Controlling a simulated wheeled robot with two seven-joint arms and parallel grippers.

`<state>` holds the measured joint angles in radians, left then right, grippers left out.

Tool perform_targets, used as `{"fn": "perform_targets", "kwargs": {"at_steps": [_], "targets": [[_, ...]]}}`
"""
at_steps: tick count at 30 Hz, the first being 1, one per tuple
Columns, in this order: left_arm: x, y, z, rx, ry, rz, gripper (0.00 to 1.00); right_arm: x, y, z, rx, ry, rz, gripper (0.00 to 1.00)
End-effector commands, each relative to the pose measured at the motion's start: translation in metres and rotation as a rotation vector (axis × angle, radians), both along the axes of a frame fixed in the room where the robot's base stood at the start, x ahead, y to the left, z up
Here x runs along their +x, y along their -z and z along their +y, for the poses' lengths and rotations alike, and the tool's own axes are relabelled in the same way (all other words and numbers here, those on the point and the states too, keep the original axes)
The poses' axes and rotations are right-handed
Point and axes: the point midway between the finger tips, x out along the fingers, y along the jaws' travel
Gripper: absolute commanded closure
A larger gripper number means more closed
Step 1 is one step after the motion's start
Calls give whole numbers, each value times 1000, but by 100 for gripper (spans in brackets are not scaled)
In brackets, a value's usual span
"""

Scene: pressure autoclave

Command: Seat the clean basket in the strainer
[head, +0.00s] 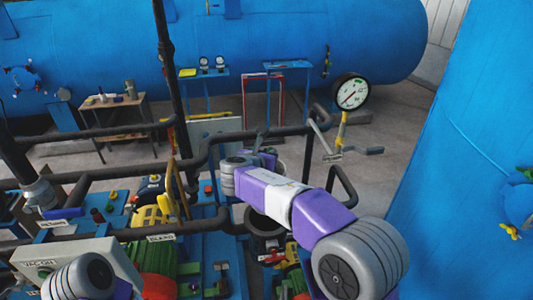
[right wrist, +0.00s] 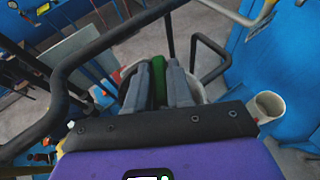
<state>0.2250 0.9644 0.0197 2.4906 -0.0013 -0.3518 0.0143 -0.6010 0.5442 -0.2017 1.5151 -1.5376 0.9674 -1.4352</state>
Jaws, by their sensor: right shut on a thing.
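My right gripper (right wrist: 159,85) is shut on a narrow green piece (right wrist: 158,82) between its two grey fingers in the right wrist view. This looks like the basket's handle, but the rest of the basket cannot be made out. A pale round rim (right wrist: 197,88) shows behind the fingers; I cannot tell whether it is the basket or the strainer. In the head view the right gripper (head: 264,156) points away among dark pipes, and my arm hides what it holds. A dark round opening (head: 262,223) shows below my arm, perhaps the strainer. My left gripper is out of view.
Dark pipes (head: 105,235) run around the gripper, and a bent pipe (right wrist: 68,75) passes close on its left. A pressure gauge (head: 350,92) stands to the right. A control box (head: 70,262) is at lower left. A large blue tank (head: 460,150) fills the right side.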

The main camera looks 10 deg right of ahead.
Motion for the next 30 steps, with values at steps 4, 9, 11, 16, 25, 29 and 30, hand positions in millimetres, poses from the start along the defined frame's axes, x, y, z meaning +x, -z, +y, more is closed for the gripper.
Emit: {"fn": "perform_targets", "kwargs": {"at_steps": [4,9,11,16,25,29,30], "targets": [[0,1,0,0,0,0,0,0,2,0,-1,-1,-1,100],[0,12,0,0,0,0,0,0,16,0,-2,0,-1,100],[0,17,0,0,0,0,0,0,22,0,-1,0,-2,100],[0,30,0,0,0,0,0,0,39,0,-1,0,-2,100],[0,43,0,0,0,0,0,0,57,0,-1,-1,-2,100],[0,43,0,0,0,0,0,0,57,0,0,-1,-3,100],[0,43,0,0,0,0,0,0,56,0,0,-1,-2,100]]}}
